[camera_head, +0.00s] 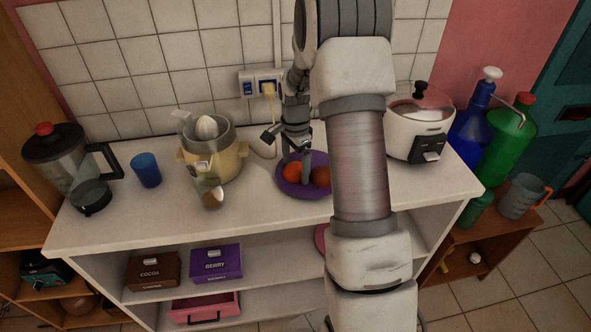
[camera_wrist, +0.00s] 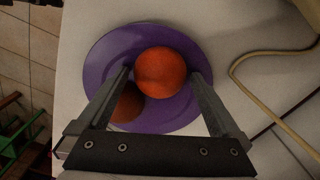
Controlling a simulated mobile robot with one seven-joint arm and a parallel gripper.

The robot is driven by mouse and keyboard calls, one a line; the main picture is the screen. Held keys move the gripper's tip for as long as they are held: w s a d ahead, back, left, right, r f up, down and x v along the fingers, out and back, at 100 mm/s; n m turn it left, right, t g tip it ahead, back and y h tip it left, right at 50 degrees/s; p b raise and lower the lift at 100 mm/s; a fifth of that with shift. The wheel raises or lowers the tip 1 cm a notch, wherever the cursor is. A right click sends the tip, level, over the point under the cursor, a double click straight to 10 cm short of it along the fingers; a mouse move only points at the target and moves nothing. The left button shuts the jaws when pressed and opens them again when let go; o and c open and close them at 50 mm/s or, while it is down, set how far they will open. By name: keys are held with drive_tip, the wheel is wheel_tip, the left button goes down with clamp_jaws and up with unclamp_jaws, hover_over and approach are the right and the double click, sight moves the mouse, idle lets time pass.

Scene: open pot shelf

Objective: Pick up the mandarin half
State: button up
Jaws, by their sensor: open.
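An orange mandarin half (camera_wrist: 160,71) sits on a purple plate (camera_wrist: 99,66) in the wrist view, between the two open fingers of my gripper (camera_wrist: 164,78). A second, darker orange piece (camera_wrist: 127,106) lies beside it, partly behind the left finger. In the head view the mandarin half (camera_head: 293,171) and the other piece (camera_head: 320,176) rest on the plate (camera_head: 291,189). My gripper (camera_head: 294,165) is above the plate, partly hidden by its own arm parts. I cannot tell whether the fingers touch the fruit.
A yellow juicer (camera_head: 213,160) stands left of the plate, with a small glass (camera_head: 211,194) in front. A white rice cooker (camera_head: 417,125) stands to the right. A yellow cable (camera_wrist: 246,80) runs right of the plate. A blue cup (camera_head: 146,170) is further left.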

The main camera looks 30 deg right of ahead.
drive_tip(key=c, duration=1.2)
drive_tip(key=shift+o, duration=0.2)
drive_tip(key=shift+r, duration=0.15)
